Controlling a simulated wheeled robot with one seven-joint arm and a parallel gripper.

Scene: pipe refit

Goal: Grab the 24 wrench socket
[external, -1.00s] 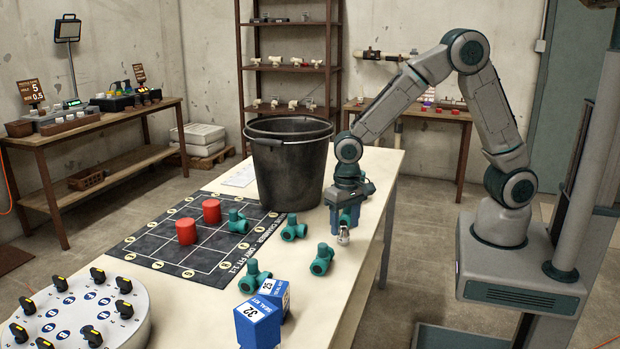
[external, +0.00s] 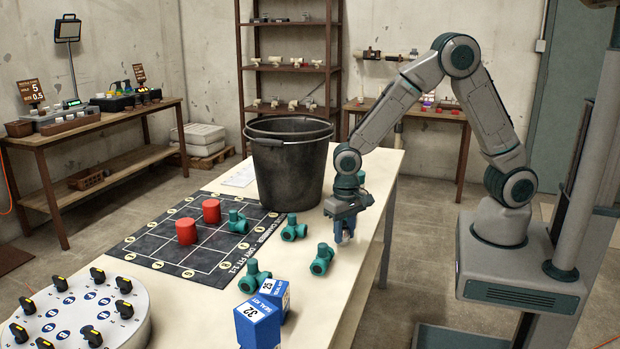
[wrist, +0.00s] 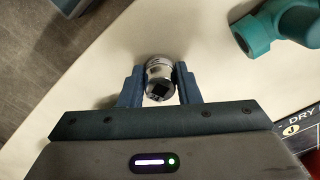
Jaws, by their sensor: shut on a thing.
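The wrench socket (wrist: 159,80) is a small silver metal cylinder with a dark square hole, seen in the wrist view. My gripper (wrist: 159,88) is shut on it, with a blue finger touching each side. In the external view my gripper (external: 343,236) is low at the table's right edge, pointing down, and its fingers mostly hide the socket. No size mark on the socket can be read.
Teal pipe fittings (external: 322,259) lie just left of my gripper on the white table (external: 325,315). A black bucket (external: 288,175) stands behind it. Two red cylinders (external: 187,231) stand on the dark grid mat (external: 160,248). Blue boxes (external: 258,325) are at the front.

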